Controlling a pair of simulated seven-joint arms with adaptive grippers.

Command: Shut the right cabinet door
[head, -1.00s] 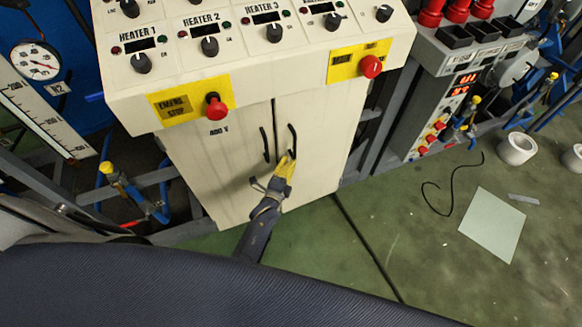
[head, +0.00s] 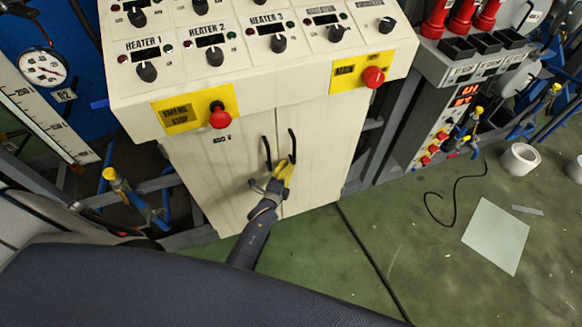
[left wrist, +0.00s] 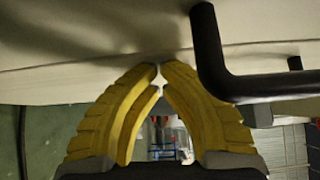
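The right cabinet door (head: 322,130) is cream, below the heater panel, with a black bar handle (head: 292,146). It looks about flush with the left door (head: 215,165); I cannot tell whether it is fully shut. My left gripper (head: 284,170), with yellow fingers, is at the door's front, at the lower end of the handle. In the left wrist view its fingertips (left wrist: 160,78) nearly meet, with nothing between them. They are close against the pale door surface (left wrist: 90,85). The black handle (left wrist: 207,50) is beside the fingers, to the right. My right gripper is not seen.
The left door has its own black handle (head: 266,152). Red emergency buttons (head: 219,116) and knobs project from the console above. A pale sheet (head: 495,235), a black cable (head: 445,208) and a white roll (head: 519,159) lie on the right floor. Green floor in front of the cabinet is clear.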

